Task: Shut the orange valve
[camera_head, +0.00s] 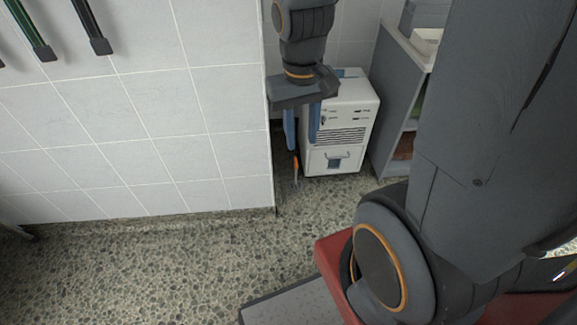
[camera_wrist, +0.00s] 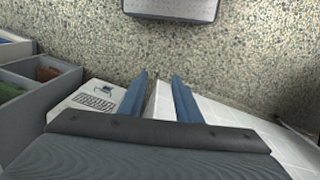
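A small, slender orange piece (camera_head: 295,165), probably the orange valve, shows low beside the wall corner, just left of the white machine. It is too small to tell its handle position. My gripper (camera_head: 302,142) hangs above it in the head view, pointing down, with its two blue fingers apart and nothing between them. The fingers also show apart in the wrist view (camera_wrist: 159,76). I cannot make out the orange valve in the wrist view.
A white machine (camera_head: 343,125) stands right behind my gripper. A grey shelf unit (camera_head: 392,95) is to its right, with towels (camera_wrist: 48,73) inside. A tiled wall (camera_head: 150,110) ends close to my gripper's left. The speckled floor (camera_head: 150,270) in front is open.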

